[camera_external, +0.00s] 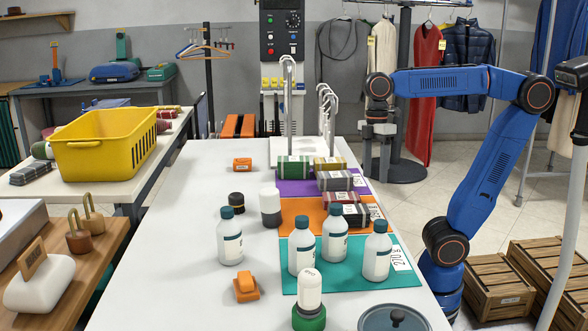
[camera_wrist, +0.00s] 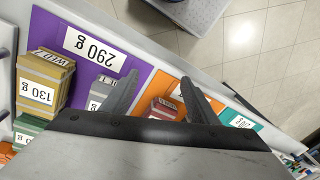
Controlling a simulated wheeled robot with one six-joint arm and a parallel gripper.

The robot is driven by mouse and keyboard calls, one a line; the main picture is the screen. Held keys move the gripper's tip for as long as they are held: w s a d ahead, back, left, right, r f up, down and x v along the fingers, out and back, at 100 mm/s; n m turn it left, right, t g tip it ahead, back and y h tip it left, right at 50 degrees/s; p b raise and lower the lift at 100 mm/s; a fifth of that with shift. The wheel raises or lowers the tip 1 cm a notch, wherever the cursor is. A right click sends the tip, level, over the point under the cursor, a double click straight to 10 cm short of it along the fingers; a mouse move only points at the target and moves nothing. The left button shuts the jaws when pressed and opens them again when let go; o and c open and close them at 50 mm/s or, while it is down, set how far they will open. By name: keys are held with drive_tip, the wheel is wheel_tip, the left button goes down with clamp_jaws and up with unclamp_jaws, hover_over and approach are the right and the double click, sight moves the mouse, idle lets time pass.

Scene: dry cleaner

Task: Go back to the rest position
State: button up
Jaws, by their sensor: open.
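My blue arm stands at the right of the white table (camera_external: 180,215). In the external view my gripper (camera_external: 378,185) hangs pointing down, just beyond the table's right edge near the purple mat. In the wrist view my gripper (camera_wrist: 160,95) shows two grey fingers spread apart, with nothing between them. Below the fingers lie the purple mat (camera_wrist: 70,80) marked 290 g and the orange mat (camera_wrist: 172,82). Wrapped bundles on these mats are partly hidden by the fingers.
Several white bottles (camera_external: 230,242) stand on and near the teal mat (camera_external: 290,284). A hook stand (camera_external: 328,120) rises at the table's back. A yellow basket (camera_external: 105,145) sits on the left table. Wooden crates (camera_external: 497,283) stand on the floor at right. A garment rack (camera_external: 402,110) is behind my arm.

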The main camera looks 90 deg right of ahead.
drive_tip(key=s+d+f+m+t+h, duration=0.1)
drive_tip(key=s+f+m+t, duration=0.3)
drive_tip(key=f, duration=0.8)
drive_tip(key=shift+s+f+m+t+h, duration=0.2)
drive_tip(key=shift+s+m+t+h, duration=0.15)
drive_tip(key=shift+s, duration=0.85)
